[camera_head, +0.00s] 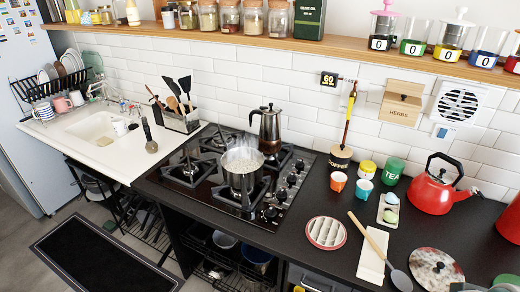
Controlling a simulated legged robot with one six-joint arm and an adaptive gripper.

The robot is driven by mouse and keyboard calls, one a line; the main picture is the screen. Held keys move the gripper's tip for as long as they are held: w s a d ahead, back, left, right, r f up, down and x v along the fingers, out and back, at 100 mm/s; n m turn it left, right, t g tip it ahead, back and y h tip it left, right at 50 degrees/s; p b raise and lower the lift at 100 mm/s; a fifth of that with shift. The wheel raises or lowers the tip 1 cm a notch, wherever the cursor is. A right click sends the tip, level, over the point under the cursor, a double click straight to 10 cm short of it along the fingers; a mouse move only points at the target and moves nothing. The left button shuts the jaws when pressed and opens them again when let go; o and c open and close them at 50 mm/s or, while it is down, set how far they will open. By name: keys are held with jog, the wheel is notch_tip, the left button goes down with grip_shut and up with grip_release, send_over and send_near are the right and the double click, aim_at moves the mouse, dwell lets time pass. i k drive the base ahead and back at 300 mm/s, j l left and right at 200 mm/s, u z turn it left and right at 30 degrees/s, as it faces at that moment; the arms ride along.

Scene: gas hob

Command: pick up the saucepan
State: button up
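The saucepan (241,182) is a small steel pan standing upright on the front right part of the black gas hob (208,197). Its inside looks pale and bubbly, like boiling liquid, with faint steam above. A handle seems to point towards the front edge of the hob, but it is hard to make out against the dark surface. My gripper is not in view, and nothing is seen touching the saucepan.
A utensil holder (181,121) stands at the back left. A red kettle (431,190), cups and a spoon (380,250) occupy the right counter. A shelf (215,37) runs above.

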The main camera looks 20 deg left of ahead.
aim_at(242, 167)
jog(key=u, duration=1.3)
jog(key=i+j+z, duration=0.15)
jog(key=j, duration=0.25)
jog(key=j+z, duration=0.1)
jog(key=j, duration=0.3)
jog(key=i+j+z, duration=0.15)
jog(key=j, duration=0.3)
jog(key=i+j+z, duration=0.5)
jog(key=i+j, duration=0.45)
jog(key=j, duration=0.1)
